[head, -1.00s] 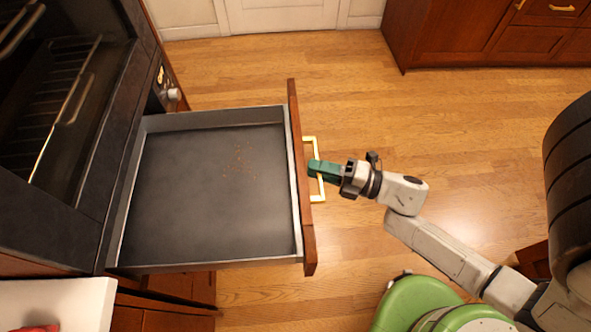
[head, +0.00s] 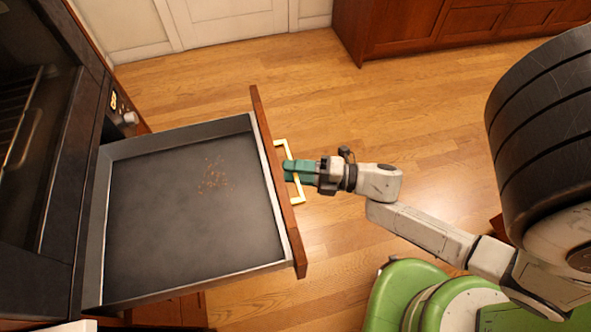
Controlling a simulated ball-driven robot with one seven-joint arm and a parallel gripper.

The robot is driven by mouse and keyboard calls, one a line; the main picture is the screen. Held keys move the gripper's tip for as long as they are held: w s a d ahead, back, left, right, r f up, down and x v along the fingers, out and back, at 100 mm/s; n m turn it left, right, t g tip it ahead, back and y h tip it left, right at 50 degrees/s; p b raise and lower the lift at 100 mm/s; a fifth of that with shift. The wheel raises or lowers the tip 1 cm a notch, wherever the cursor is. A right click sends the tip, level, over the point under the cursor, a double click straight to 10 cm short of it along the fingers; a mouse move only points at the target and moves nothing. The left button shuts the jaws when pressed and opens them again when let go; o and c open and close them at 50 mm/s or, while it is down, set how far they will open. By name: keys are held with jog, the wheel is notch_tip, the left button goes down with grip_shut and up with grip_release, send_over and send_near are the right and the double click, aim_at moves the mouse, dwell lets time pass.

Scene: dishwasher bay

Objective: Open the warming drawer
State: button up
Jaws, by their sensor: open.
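The warming drawer (head: 130,215) stands pulled well out below the oven, with a dark flat inside and a wooden front panel (head: 277,185). Its gold bar handle (head: 299,190) is on the outer side of that front. My gripper (head: 291,172), with green fingers, is at the handle from the right, its fingers around the bar's middle. The jaws are open. The fingertips lie close to the front panel, and I cannot tell whether they touch the bar.
A dark oven (head: 35,150) with a rack stands above the drawer at left. Reddish-brown crumbs (head: 214,177) lie in the drawer. Wooden cabinets (head: 430,30) stand at the back right and a white door (head: 225,20) at the back. The wooden floor between is clear.

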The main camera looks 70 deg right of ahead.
jog(key=b+v, duration=0.1)
jog(key=v, duration=0.9)
jog(key=shift+s+b, duration=0.35)
jog(key=shift+b, duration=0.05)
jog(key=shift+d, duration=0.15)
